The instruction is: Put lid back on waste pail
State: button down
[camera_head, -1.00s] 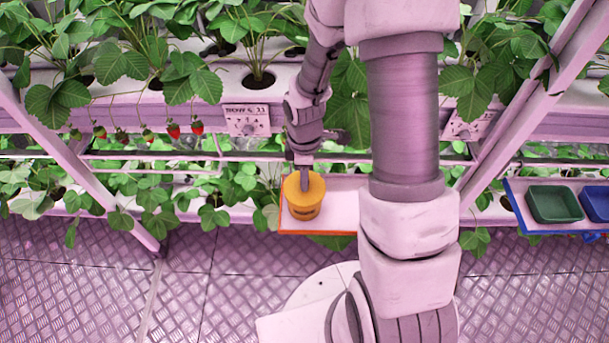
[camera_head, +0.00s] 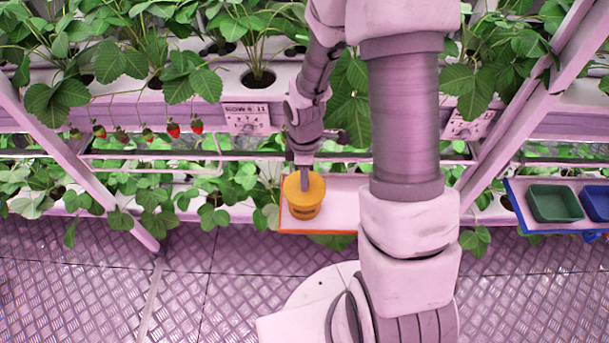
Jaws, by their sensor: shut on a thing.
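The waste pail (camera_head: 305,208) is orange-yellow with a dark label and stands upright at the left end of an orange-edged shelf. The orange lid (camera_head: 291,184) lies over the pail's mouth, at or very near the rim; I cannot tell whether it is fully seated. My gripper (camera_head: 304,186) points straight down over the lid's middle and is shut on the lid, probably by its top grip, which the fingers hide.
The orange-edged shelf (camera_head: 341,203) has bare white room right of the pail, partly behind my arm. A blue-edged shelf at right holds a green bin (camera_head: 554,204) and a blue bin (camera_head: 597,203). Strawberry plants and hanging berries (camera_head: 173,130) fill the racks behind; slanted posts (camera_head: 95,178) stand at the sides.

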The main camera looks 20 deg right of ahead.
jog(key=shift+c, duration=0.6)
grip_release()
jog(key=shift+r+p, duration=3)
jog(key=shift+r, duration=0.5)
jog(key=shift+c, duration=0.2)
grip_shut()
